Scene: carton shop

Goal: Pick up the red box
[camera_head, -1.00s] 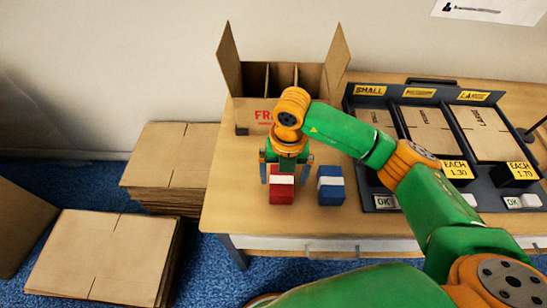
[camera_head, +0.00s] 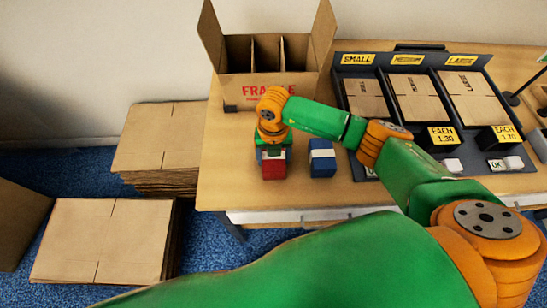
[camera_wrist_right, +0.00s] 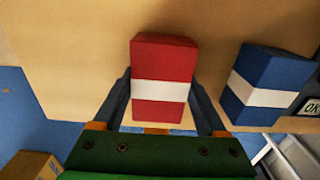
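The red box (camera_head: 274,165) with a white band stands on the table near its front edge. My right gripper (camera_head: 273,151) points down over it. In the right wrist view, the red box (camera_wrist_right: 164,60) sits between the two dark fingers (camera_wrist_right: 163,90), which lie close against its two sides. The gripper appears shut on it. The box still appears to be at table level. My left gripper is not in view.
A blue box (camera_head: 322,163) with a white band stands just right of the red one. An open carton (camera_head: 240,90) stands behind. A dark tray (camera_head: 345,110) of flat cartons is at right. Cardboard stacks (camera_head: 155,150) lie left of the table (camera_head: 225,185).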

